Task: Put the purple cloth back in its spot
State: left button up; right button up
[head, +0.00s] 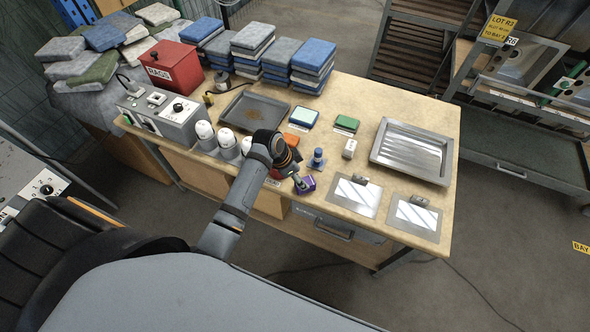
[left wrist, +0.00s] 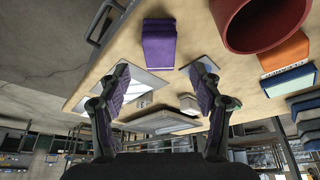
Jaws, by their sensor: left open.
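The purple cloth (head: 307,186) is a small folded block near the front edge of the worktable (head: 385,108), just by my left gripper (head: 299,182). In the left wrist view the purple cloth (left wrist: 159,46) lies on the tabletop ahead of the fingers, apart from both. There my left gripper (left wrist: 160,95) is open, with nothing between its fingers. In the head view my arm hides the tabletop behind it. My right gripper does not show. I cannot tell which place is the cloth's spot.
A red cylinder (left wrist: 262,22) and an orange block (left wrist: 285,54) stand beside the cloth. Metal plates (head: 356,194) and a ridged tray (head: 414,150) lie right.

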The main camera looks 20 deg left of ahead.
pick_arm(q)
jog(key=v, duration=0.5)
dwell(0.3)
jog(key=s+a+r+n+y, duration=0.1)
jog(key=s+a+n+y, duration=0.2)
jog(key=s, duration=0.5)
jog(key=s+a+r+n+y, duration=0.1)
jog(key=s+a+n, duration=0.2)
jog(key=s+n, duration=0.35)
jog(key=s+a+f+g, duration=0.1)
jog(key=s+f, duration=0.1)
jog(key=f, duration=1.1)
jog(key=s+a+f, duration=0.2)
jog(key=s+f, duration=0.1)
jog(key=f, duration=1.1)
jog(key=s+f+g, duration=0.1)
jog(key=s+f, duration=1.4)
jog(key=s, duration=0.2)
jog(key=shift+s+a, duration=0.35)
jog(key=shift+a, duration=0.1)
jog(key=shift+f+m, duration=0.15)
jog(key=shift+m, duration=0.1)
